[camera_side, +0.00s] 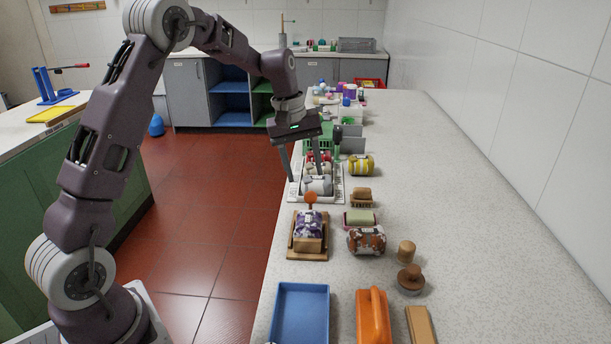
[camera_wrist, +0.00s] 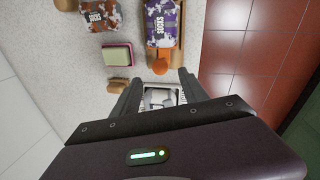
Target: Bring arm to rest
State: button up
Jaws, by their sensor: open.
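My gripper (camera_side: 305,172) hangs on my bent arm above the white rack (camera_side: 341,187) on the stone counter. Its two fingers point down and stand apart, with nothing held between them. In the wrist view my gripper (camera_wrist: 158,76) also shows spread fingers. A grey and white rolled bundle (camera_side: 318,186) lies in the white rack just below the fingers. It also shows between the fingers in the wrist view (camera_wrist: 160,98). I cannot tell from the side view how large the gap between fingertips and bundle is.
A purple sock bundle (camera_side: 309,226) sits on a wooden board, near a brown sock bundle (camera_side: 366,240) and a yellow roll (camera_side: 361,166). A blue tray (camera_side: 301,312) and an orange object (camera_side: 373,318) lie nearest the camera. The counter's right side is clear, beside a tiled wall.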

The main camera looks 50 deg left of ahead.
jog(key=s+d+r+m+t, duration=0.1)
jog(key=s+d+r+m, duration=0.2)
jog(key=s+d+r, duration=0.45)
jog(key=s+d+r+m+t, duration=0.1)
jog(key=s+d+r+m, duration=0.3)
jog(key=s, duration=0.6)
jog(key=s+d+f+m+t+y, duration=0.1)
jog(key=s+m, duration=0.3)
jog(key=s, duration=1)
jog(key=shift+s+d+f+t, duration=0.25)
jog(key=shift+s+t, duration=0.05)
jog(key=shift+t, duration=0.1)
